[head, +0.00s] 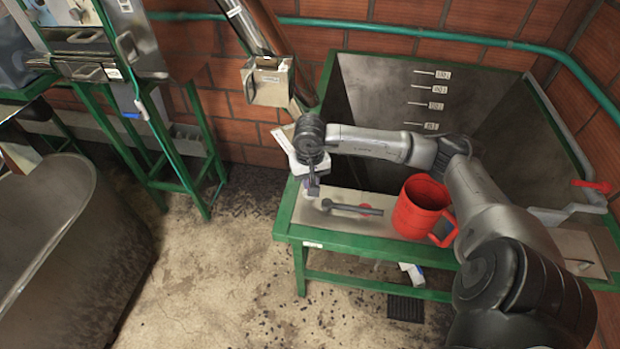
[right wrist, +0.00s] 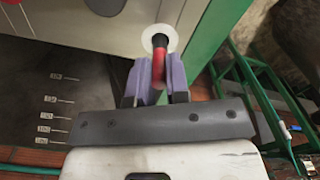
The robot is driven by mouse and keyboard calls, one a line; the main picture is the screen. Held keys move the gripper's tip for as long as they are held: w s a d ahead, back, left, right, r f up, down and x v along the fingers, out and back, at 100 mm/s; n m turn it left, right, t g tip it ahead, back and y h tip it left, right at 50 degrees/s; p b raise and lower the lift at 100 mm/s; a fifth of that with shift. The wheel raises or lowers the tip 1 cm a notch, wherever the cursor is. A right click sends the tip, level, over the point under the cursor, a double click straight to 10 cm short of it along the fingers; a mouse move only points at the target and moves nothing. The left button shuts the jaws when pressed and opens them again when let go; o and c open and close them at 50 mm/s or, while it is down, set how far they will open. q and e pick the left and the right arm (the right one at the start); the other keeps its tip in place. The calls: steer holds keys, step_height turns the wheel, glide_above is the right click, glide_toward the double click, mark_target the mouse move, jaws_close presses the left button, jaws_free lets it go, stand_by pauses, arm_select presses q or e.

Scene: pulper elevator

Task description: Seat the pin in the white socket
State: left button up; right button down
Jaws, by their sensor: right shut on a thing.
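My right gripper (right wrist: 160,72) has purple pads and is shut on a red pin (right wrist: 161,76) with a black part (right wrist: 160,42) at its far end. In the right wrist view the black end overlaps the white round socket (right wrist: 147,41). I cannot tell whether it is inside the socket or just above it. In the head view my right gripper (head: 313,187) points down over the left end of the green-framed bench; the pin and socket are not clear there. My left gripper is not in view.
A dark-handled lever (head: 345,207) and a red jug (head: 418,207) are on the bench top, right of my gripper. A deep marked tank (head: 385,95) lies behind. A metal chute (head: 268,82) hangs behind my wrist. Open floor (head: 230,270) is at left.

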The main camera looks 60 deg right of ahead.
steer(key=shift+f, duration=0.1)
steer(key=shift+f, duration=0.15)
steer(key=c, duration=1.1)
jaws_free()
steer(key=shift+r, duration=0.45)
step_height(320, 180, up, 10)
steer(key=shift+f+b, duration=0.1)
steer(key=shift+b, duration=0.6)
steer(key=shift+r, duration=0.9)
